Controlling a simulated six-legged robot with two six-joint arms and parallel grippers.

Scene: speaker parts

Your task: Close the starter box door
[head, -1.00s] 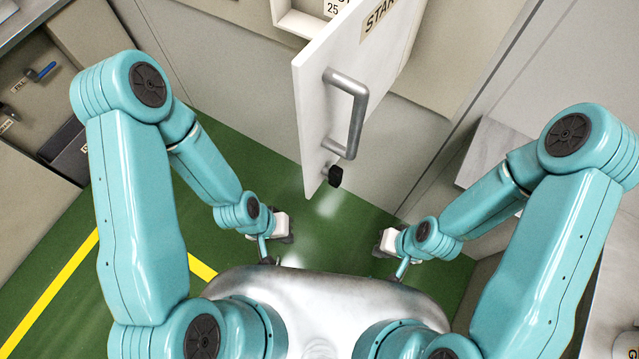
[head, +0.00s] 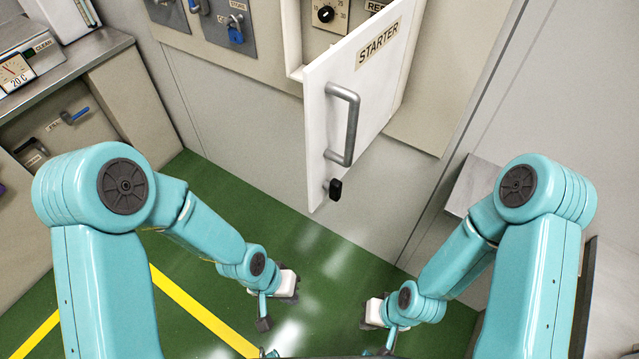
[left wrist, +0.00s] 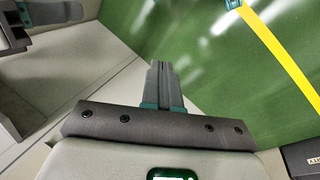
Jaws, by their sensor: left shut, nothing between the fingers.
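The starter box door (head: 380,75) is white, carries a STARTER label, and stands swung open from the box on the wall in the head view. Its grey bar handle (head: 350,125) is on the outer face, with a small black latch knob (head: 335,189) below it. My left gripper (head: 268,322) hangs low over the floor, below and left of the door, touching nothing. In the left wrist view its fingers (left wrist: 160,82) are together with nothing between them. My right gripper (head: 378,340) is low, below the door; its fingers are too small to judge.
Inside the box a black dial (head: 326,14) shows. A blue padlock (head: 235,34) hangs on a panel to the left. A counter with a gauge (head: 15,72) stands at far left. The green floor (head: 310,240) is clear below the door, and a pale ledge (head: 472,185) is at right.

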